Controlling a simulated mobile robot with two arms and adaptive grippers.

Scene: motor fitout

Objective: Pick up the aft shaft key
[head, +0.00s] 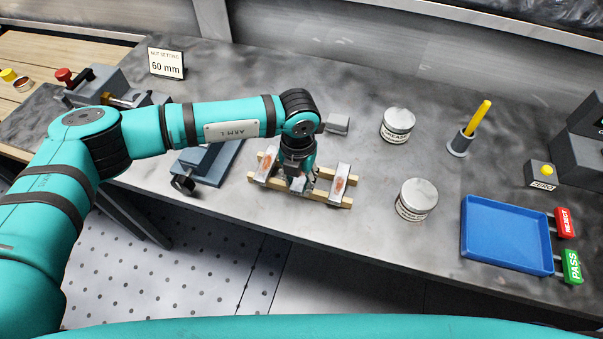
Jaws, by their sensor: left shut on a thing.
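A wooden rack (325,199) of pale rails stands on the grey bench. A grey metal bar with a rust-brown mark (341,180) lies across its right end, and a similar bar (266,165) lies across its left end. My left gripper (299,184) points down between these two bars. It is shut on a small grey metal key (298,185), low over the rack's middle. The fingers hide much of this key, and I cannot tell whether it still touches the rack. No label shows which key is the aft one. My right gripper is out of view.
A blue vise-like fixture (208,164) stands left of the rack and a small grey block (337,123) behind it. Two tins (397,125) (416,199), a yellow-handled tool in a holder (468,138) and a blue tray (506,236) stand to the right.

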